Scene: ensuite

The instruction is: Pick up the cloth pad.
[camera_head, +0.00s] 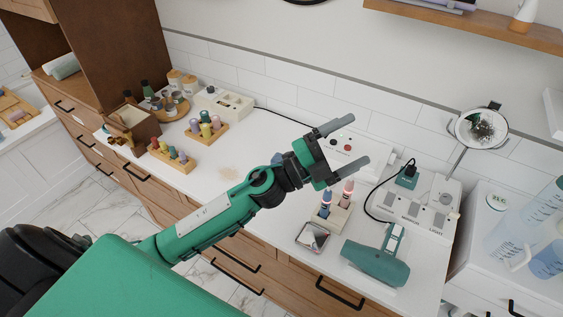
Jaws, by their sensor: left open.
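My left gripper (350,147) is open and empty, with its two grey fingers spread apart above the right half of the white counter (258,143). Its green arm comes in from the lower left and covers part of the counter. I cannot make out a cloth pad for certain. A pale beige patch (229,173) lies flat on the counter, left of the gripper and just behind the arm; it looks like powder or a smear. My right gripper is out of view.
Bottle racks (205,130) and a wooden box (135,124) stand left. The counter's middle is mostly clear.

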